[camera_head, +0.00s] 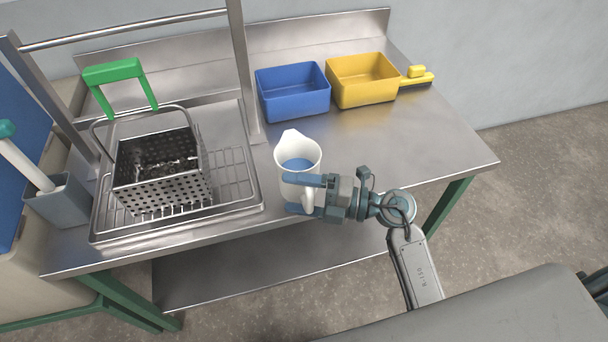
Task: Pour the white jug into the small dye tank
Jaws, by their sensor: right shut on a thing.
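The white jug (289,153) is near the front edge of the steel bench, with its spout toward the back and blue liquid inside. It looks about upright; I cannot tell whether its base touches the bench. My right gripper (304,195) comes from the right and is shut on the jug's handle, covering part of the jug's lower side. No vessel is clearly recognisable as the small dye tank. My left gripper is not in view.
A perforated metal basket (160,182) with a green handle (113,72) stands on a wire-racked tray (248,207). A blue bin (293,104) and yellow bin (363,92) stand behind the jug. A grey holder (60,205) is far left. The bench's right part (430,135) is clear.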

